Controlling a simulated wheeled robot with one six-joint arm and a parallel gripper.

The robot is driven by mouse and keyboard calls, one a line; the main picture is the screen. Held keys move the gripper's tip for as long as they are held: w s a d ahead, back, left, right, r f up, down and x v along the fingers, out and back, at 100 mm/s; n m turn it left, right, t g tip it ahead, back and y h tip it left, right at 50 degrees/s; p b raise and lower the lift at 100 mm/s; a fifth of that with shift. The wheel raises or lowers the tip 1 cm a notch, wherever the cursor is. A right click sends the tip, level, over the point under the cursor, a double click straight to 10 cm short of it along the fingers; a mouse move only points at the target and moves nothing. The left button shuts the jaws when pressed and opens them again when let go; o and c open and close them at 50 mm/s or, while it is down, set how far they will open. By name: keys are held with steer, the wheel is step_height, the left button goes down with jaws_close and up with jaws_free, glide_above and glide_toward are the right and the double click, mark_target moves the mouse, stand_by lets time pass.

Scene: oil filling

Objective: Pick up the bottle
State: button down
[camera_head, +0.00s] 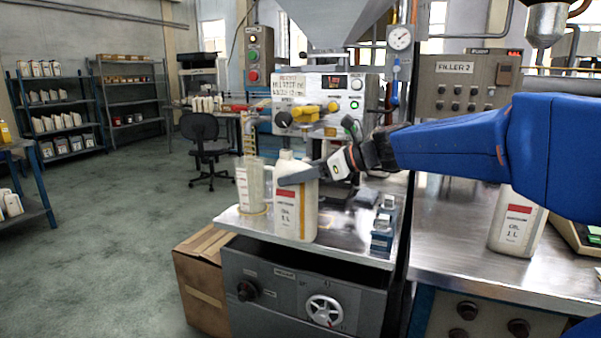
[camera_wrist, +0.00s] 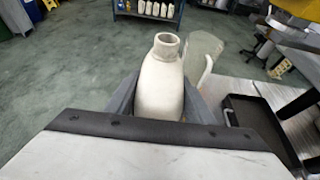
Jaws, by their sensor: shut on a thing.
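A white oil bottle (camera_head: 295,205) with a red label stands upright near the front of the steel filling table (camera_head: 350,250). My gripper (camera_head: 310,176) reaches in from the right and is shut on the bottle's upper part. In the wrist view the bottle (camera_wrist: 160,85) sits between the two grey fingers (camera_wrist: 160,102), with its open neck pointing away from me. I cannot tell whether its base touches the table. A second white oil bottle (camera_head: 517,225) stands on the right bench, partly hidden by my blue arm.
A clear measuring jug (camera_head: 250,186) stands just left of the held bottle; it also shows in the wrist view (camera_wrist: 203,60). Small blue blocks (camera_head: 383,228) lie to the right. The filling machine (camera_head: 318,105) with yellow valves rises behind. A dark tray (camera_wrist: 262,122) lies at right.

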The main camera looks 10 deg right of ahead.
steer(key=shift+s+a, duration=0.7)
steer(key=shift+s, duration=0.2)
steer(key=shift+s+a, duration=0.65)
steer(key=shift+s, duration=0.25)
steer(key=shift+s+a, duration=0.1)
steer(key=shift+s, duration=0.05)
